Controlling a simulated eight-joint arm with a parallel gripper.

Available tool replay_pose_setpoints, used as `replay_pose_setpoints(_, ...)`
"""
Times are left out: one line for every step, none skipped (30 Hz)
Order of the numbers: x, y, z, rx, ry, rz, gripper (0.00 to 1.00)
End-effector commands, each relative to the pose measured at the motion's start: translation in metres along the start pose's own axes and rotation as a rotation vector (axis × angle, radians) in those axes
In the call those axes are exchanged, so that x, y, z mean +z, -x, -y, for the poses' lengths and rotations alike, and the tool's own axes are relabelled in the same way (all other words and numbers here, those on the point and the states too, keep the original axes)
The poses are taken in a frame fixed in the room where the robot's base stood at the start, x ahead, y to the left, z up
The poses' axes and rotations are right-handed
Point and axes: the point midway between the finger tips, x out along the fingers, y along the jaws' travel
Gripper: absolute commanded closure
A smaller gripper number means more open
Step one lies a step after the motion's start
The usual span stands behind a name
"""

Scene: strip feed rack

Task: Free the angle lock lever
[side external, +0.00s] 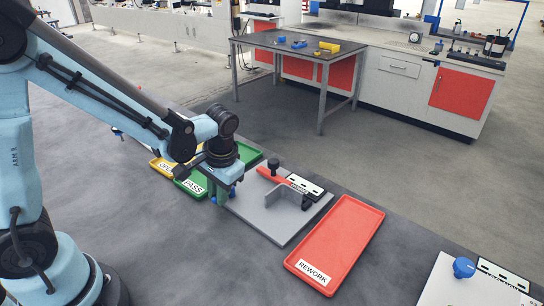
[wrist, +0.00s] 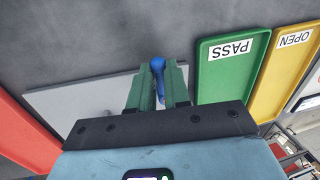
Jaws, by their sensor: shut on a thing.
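A blue lever with a round knob (wrist: 158,64) shows in the wrist view between my two green fingers; it looks like the angle lock lever. My gripper (wrist: 159,84) is shut on it, at the edge of the grey plate. In the side view my gripper (side external: 222,192) is low at the left end of the grey plate (side external: 262,222), and a bit of blue shows beside the fingers. The plate carries a grey upright angle piece (side external: 290,200) and a red arm (side external: 273,176) with a black knob. The lever's lower end is hidden by my gripper.
A red REWORK tray (side external: 340,240) lies right of the plate. The green PASS tray (side external: 250,155) and yellow OPEN tray (side external: 158,164) lie close on the other side. Another blue knob (side external: 463,267) stands on a pale plate at the far right. The near bench is clear.

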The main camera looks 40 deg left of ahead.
Motion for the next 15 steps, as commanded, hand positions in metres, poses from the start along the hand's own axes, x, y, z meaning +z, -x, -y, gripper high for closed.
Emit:
replay_pose_setpoints(0.0001, 0.0001, -0.0003, 0.001, 0.001, 0.001, 1.0)
replay_pose_setpoints(0.0001, 0.0001, -0.0003, 0.001, 0.001, 0.001, 1.0)
replay_pose_setpoints(0.0001, 0.0001, -0.0003, 0.001, 0.001, 0.001, 1.0)
replay_pose_setpoints(0.0001, 0.0001, -0.0003, 0.001, 0.0, 0.001, 1.0)
replay_pose_setpoints(0.0001, 0.0001, -0.0003, 0.001, 0.0, 0.001, 1.0)
replay_pose_setpoints(0.0001, 0.0001, -0.0003, 0.001, 0.0, 0.001, 1.0)
replay_pose_setpoints(0.0001, 0.0001, -0.0003, 0.001, 0.0, 0.001, 1.0)
replay_pose_setpoints(0.0001, 0.0001, -0.0003, 0.001, 0.0, 0.001, 1.0)
replay_pose_setpoints(0.0001, 0.0001, -0.0003, 0.001, 0.0, 0.001, 0.77)
replay_pose_setpoints(0.0001, 0.0001, -0.0003, 0.001, 0.0, 0.001, 0.73)
replay_pose_setpoints(0.0001, 0.0001, -0.0003, 0.001, 0.0, 0.001, 0.68)
replay_pose_setpoints(0.0, 0.0001, -0.0003, 0.001, -0.001, 0.001, 0.62)
replay_pose_setpoints(0.0, 0.0001, -0.0003, 0.001, -0.001, 0.001, 0.58)
replay_pose_setpoints(0.0, 0.0001, -0.0002, 0.001, -0.001, 0.001, 0.58)
replay_pose_setpoints(0.0, 0.0001, -0.0002, 0.001, -0.001, 0.001, 0.58)
